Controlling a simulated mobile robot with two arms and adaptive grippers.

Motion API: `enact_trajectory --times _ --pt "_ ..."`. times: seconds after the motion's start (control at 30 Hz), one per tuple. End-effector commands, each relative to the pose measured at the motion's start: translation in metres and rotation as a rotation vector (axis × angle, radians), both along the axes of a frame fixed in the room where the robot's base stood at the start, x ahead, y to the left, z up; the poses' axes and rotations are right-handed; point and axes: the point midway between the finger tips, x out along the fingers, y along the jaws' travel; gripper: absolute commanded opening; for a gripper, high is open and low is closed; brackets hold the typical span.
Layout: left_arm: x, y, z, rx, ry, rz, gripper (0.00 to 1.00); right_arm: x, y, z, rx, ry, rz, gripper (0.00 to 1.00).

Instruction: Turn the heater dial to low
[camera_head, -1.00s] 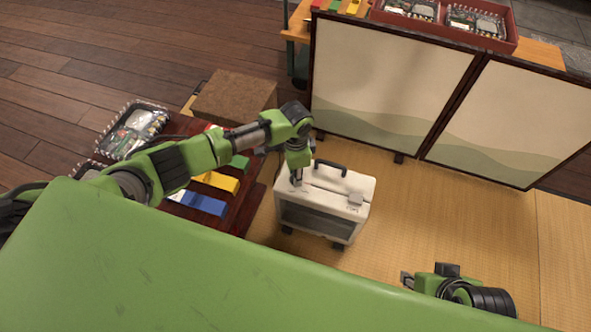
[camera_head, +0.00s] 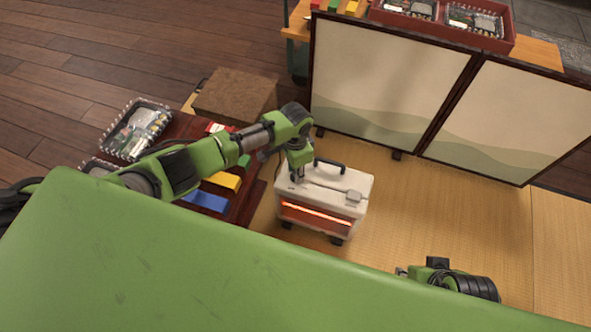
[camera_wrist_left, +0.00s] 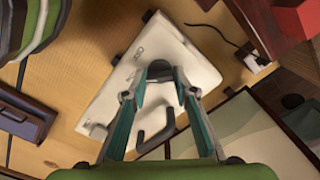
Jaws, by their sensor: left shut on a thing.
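The white heater (camera_head: 345,182) stands on the tatami with a dark carrying handle (camera_head: 330,163) on top. Its front element (camera_head: 315,213) glows orange. My left gripper (camera_head: 296,177) reaches down onto the left end of the heater's top. In the left wrist view, the gripper (camera_wrist_left: 160,88) is shut on the dial, which is mostly hidden between the fingertips. The heater's white top (camera_wrist_left: 108,92) carries small dark marks beside the dial, too small to read. My right gripper (camera_head: 402,272) hangs apart from the heater at lower right; its jaws are unclear.
A folding screen (camera_head: 390,80) stands behind the heater. Tatami (camera_head: 440,200) to the right is clear.

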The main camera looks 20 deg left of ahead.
Motion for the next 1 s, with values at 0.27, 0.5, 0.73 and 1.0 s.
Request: enact_trajectory --times 0.27,0.5,0.73,1.0 --pt "-0.001 -0.001 -0.001 -0.001 0.002 -0.001 0.31 0.000 0.000 0.000 0.000 -0.001 0.000 0.30" --pt "-0.001 0.000 0.000 -0.001 0.001 -0.001 0.43 0.000 0.000 0.000 0.000 -0.001 0.000 0.30" --pt "0.000 -0.001 0.004 -0.001 -0.001 -0.002 0.43 0.000 0.001 0.001 0.001 0.000 0.000 0.30" --pt "0.001 0.000 0.048 -0.003 -0.004 -0.002 0.43 0.000 0.000 0.000 0.001 0.000 0.000 0.30"
